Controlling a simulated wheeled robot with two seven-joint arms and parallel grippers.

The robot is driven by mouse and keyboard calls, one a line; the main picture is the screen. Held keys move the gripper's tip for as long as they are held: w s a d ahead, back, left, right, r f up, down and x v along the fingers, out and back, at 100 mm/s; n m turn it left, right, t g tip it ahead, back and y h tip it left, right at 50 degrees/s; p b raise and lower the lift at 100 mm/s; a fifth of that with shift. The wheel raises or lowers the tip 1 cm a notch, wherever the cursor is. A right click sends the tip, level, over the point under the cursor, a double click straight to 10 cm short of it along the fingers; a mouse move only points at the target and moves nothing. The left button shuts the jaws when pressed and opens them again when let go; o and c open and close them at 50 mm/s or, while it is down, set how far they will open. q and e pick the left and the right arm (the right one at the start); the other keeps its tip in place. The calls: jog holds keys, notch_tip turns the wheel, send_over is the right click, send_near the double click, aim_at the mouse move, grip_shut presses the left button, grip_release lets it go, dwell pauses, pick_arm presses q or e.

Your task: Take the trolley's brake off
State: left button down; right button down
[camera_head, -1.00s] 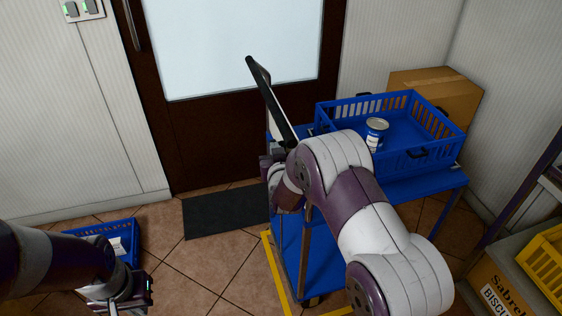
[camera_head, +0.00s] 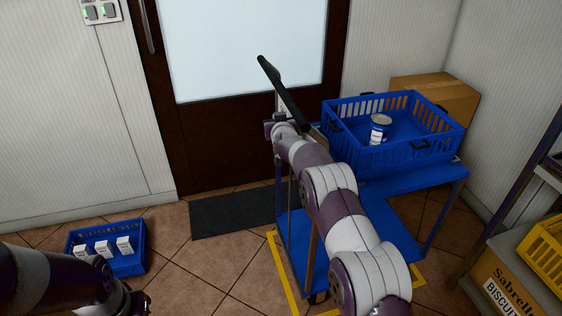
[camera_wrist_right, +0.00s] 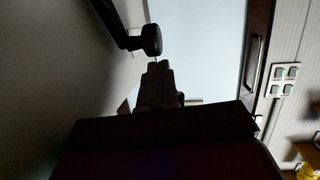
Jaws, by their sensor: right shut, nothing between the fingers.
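The blue trolley (camera_head: 385,187) stands in front of the door, with a dark push handle (camera_head: 283,92) at its left end. My right gripper (camera_head: 278,122) is at that end, just below the handle and partly hidden by my arm. In the right wrist view my gripper (camera_wrist_right: 159,66) is shut and empty. A dark bar with a rounded black end (camera_wrist_right: 151,40) is just ahead of its fingertips; I cannot tell whether they touch or whether this bar is the brake lever. My left gripper (camera_head: 140,302) is low at the left, partly cut off; its jaws are unclear.
A blue crate (camera_head: 400,152) with a can (camera_head: 380,129) stands on the trolley. A cardboard box (camera_head: 440,92) is behind it. Yellow lines (camera_head: 284,272) mark the floor around the trolley. A blue crate of cartons (camera_head: 135,262) lies at left. A dark mat (camera_head: 232,214) is before the door.

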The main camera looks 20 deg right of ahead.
jog(key=shift+w, duration=0.35)
dwell(0.4)
jog(key=v, duration=1.2)
jog(key=shift+s, duration=0.4)
